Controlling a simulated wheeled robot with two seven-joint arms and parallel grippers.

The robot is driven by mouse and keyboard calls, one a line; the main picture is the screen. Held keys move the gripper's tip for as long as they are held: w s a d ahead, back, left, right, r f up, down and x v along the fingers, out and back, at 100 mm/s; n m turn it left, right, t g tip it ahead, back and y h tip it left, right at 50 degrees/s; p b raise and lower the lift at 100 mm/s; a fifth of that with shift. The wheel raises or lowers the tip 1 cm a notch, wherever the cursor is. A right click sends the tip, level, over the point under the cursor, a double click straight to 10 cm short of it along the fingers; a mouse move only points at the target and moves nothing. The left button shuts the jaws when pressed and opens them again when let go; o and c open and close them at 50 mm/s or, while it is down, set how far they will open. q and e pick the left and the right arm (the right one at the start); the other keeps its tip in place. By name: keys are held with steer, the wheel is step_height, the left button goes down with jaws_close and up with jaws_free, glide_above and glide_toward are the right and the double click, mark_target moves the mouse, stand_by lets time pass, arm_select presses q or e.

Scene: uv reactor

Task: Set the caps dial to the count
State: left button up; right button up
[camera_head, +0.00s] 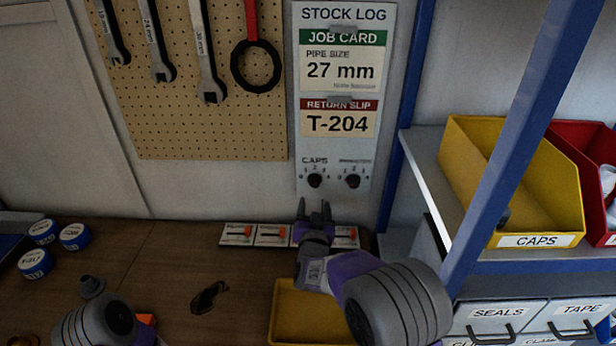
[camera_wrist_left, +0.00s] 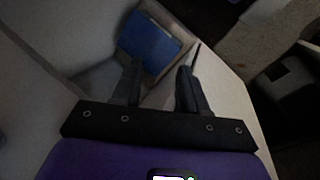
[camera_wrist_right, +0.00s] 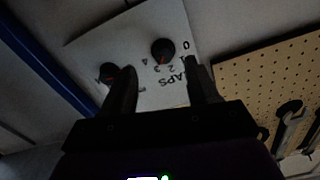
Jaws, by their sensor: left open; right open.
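The caps dial (camera_head: 314,180) is a black knob at the lower left of the stock log panel (camera_head: 335,225). It also shows in the right wrist view (camera_wrist_right: 162,50), beside the CAPS lettering and its numbers. I cannot tell its exact setting. My right gripper (camera_head: 315,210) is open and empty just below the dial in the head view, its fingers apart from it. A yellow bin labelled CAPS (camera_head: 535,241) stands on the right shelf. One dark thing shows inside, partly hidden by a blue post. My left gripper (camera_wrist_left: 158,88) is open and empty, away from the panel.
A second black dial (camera_head: 353,181) sits right of the caps dial. Wrenches hang on the pegboard (camera_head: 180,130). Blue-rimmed round tins (camera_head: 75,236) stand at left.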

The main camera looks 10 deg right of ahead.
mark_target(315, 185)
steer(key=shift+w+d+r, duration=0.2)
steer(key=shift+w+d, duration=0.05)
steer(key=shift+w, duration=0.95)
steer(key=shift+w+d+r, duration=0.2)
steer(key=shift+w+d, duration=0.05)
steer(key=shift+w, duration=0.95)
steer(key=shift+w+d+r, duration=0.2)
steer(key=shift+w+d, duration=0.05)
steer(key=shift+w, duration=0.95)
steer(key=c, duration=1)
